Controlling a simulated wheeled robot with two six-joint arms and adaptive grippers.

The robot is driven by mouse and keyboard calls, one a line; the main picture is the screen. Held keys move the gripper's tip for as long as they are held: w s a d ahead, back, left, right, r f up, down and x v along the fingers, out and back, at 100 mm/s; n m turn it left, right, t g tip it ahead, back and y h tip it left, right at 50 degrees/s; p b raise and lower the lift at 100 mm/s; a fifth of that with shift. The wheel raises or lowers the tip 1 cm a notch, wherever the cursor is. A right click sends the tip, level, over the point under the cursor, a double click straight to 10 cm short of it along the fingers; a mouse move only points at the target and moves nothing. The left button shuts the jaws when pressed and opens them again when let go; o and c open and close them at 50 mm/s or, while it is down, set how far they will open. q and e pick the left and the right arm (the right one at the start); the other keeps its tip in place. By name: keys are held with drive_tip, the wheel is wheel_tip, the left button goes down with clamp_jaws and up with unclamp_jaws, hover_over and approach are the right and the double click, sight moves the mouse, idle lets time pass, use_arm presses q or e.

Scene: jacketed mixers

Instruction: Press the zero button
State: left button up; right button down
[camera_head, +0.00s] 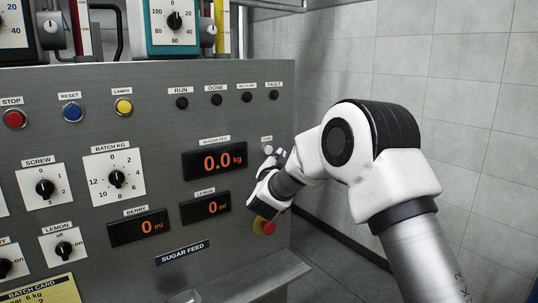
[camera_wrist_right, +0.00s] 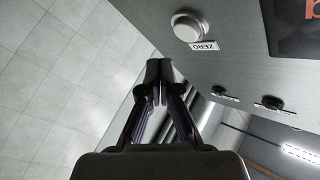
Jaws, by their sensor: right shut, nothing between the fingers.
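The zero button (camera_head: 267,150) is a small round pale button near the right edge of the grey panel, under its label and right of the sugar feed display (camera_head: 215,161). In the right wrist view the button (camera_wrist_right: 186,27) shows whole, with the ZERO label (camera_wrist_right: 203,46) beside it. My right gripper (camera_head: 275,157) is by the panel just below the button and partly overlaps it in the head view. Its fingers are together and empty. In the wrist view the fingertips (camera_wrist_right: 159,70) are apart from the button. My left gripper is out of view.
A red knob on a yellow base (camera_head: 264,226) sits low on the panel, close below my right gripper. Dark indicator lamps (camera_head: 216,99) line the panel above. The displays read 0.0 kg and 0 ml. Open floor and a tiled wall (camera_head: 470,90) lie right of the panel.

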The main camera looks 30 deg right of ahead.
drive_tip(key=s+b, duration=0.1)
drive_tip(key=s, duration=0.2)
drive_tip(key=shift+d, duration=0.1)
idle(0.7)
